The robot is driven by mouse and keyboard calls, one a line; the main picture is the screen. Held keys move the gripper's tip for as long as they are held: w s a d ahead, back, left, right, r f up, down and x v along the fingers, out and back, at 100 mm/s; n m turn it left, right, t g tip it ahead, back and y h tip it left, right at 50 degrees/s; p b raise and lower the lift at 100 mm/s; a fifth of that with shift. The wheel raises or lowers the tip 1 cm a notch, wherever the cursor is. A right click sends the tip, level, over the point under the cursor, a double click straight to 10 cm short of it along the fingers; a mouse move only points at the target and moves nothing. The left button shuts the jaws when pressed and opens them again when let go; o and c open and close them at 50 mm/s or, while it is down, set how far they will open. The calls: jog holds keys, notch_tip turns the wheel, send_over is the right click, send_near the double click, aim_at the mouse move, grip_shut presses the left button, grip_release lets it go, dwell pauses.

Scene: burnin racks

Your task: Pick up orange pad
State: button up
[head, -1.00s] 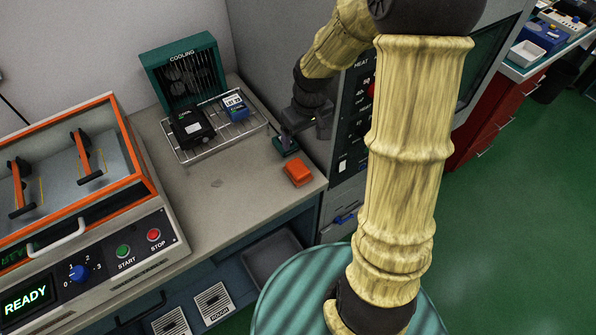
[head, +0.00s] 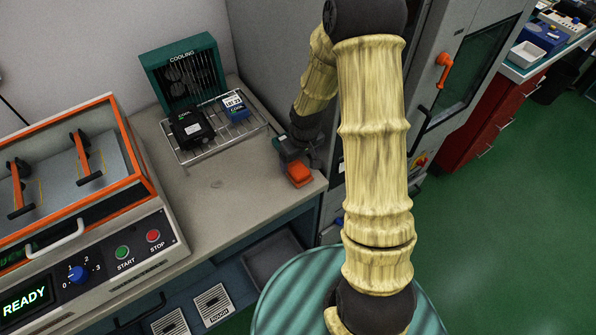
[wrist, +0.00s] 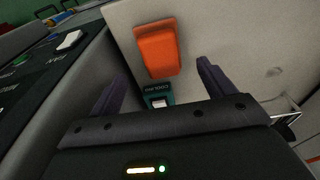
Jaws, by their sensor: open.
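The orange pad (head: 299,173) lies on the grey bench near its front right corner in the head view. In the wrist view the orange pad (wrist: 158,48) shows between and beyond my fingertips. My gripper (wrist: 161,72) is open, with one dark finger on each side and nothing held. In the head view my gripper (head: 301,158) is low beside the pad, on its far side. Whether a finger touches the pad I cannot tell. A small teal block with a pale label (wrist: 158,96) shows between the fingers, nearer the palm.
A teal cooling unit (head: 181,62) and a wire rack (head: 190,154) with a black box (head: 191,128) and a blue box (head: 236,107) stand behind left. An orange-rimmed machine (head: 138,165) is at left. A tall grey cabinet (head: 440,45) stands close right of the bench.

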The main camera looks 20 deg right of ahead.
aim_at(298, 168)
jog(key=shift+f, duration=0.1)
jog(key=shift+w+a+f+p, duration=0.1)
jog(key=shift+w+f+p, duration=0.05)
jog(key=shift+f, duration=1.1)
jog(key=shift+w+a+f+p, duration=0.1)
jog(key=shift+f+p, duration=0.05)
jog(key=shift+f, duration=1.1)
jog(key=c, duration=1.1)
jog(key=shift+c, duration=0.2)
jog(key=shift+r, duration=0.1)
notch_tip(298, 168, up, 10)
jog(key=shift+f, duration=0.1)
